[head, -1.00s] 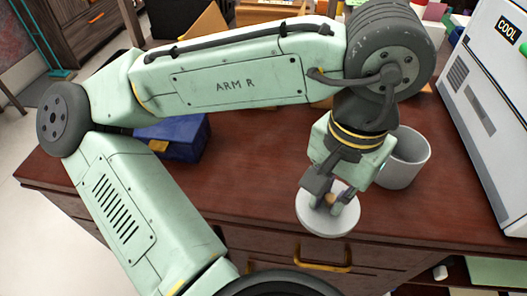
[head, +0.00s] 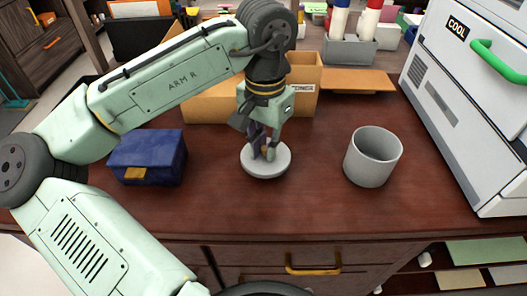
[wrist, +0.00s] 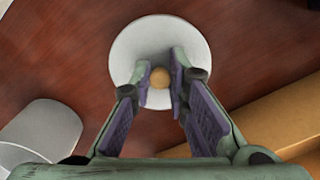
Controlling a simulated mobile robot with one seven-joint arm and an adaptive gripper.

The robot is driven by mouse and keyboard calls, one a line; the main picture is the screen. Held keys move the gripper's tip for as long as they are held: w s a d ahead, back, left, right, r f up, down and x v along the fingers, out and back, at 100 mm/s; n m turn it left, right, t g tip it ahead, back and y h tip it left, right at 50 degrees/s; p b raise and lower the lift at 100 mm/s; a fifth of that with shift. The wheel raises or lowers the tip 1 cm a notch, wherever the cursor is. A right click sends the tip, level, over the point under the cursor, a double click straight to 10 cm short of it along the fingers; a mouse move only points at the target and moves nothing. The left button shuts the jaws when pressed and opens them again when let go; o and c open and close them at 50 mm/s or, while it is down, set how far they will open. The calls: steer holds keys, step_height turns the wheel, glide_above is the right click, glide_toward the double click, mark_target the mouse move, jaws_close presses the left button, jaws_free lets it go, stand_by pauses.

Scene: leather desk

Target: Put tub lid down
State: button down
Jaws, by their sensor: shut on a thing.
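The tub lid (head: 266,174) is a round, pale grey disc with a small tan knob. It looks about level, left of the open grey tub (head: 373,157) and clear of it. My gripper (head: 265,151) points down and is shut on the lid's knob. In the wrist view the lid (wrist: 128,50) lies beyond my fingertips (wrist: 161,78), with the knob (wrist: 160,77) between them. I cannot tell whether the lid touches the desk or hangs just above it. Part of the tub (wrist: 45,135) shows at the lower left of the wrist view.
A blue box (head: 150,158) with a yellow clasp stands left on the dark red-brown desk (head: 330,215). A cardboard box (head: 303,90) stands behind my gripper. A grey cabinet (head: 450,95) with a green handle stands at the right. The desk front is clear.

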mark_target(263, 157)
steer(key=shift+w+a, duration=0.15)
steer(key=shift+w, duration=0.15)
steer(key=shift+f, duration=1.8)
steer(key=shift+f, duration=0.15)
steer(key=c, duration=1.6)
jaws_free()
steer(key=shift+o, duration=0.2)
step_height(263, 157, up, 12)
steer(key=shift+r, duration=0.2)
steer(key=shift+f, duration=0.1)
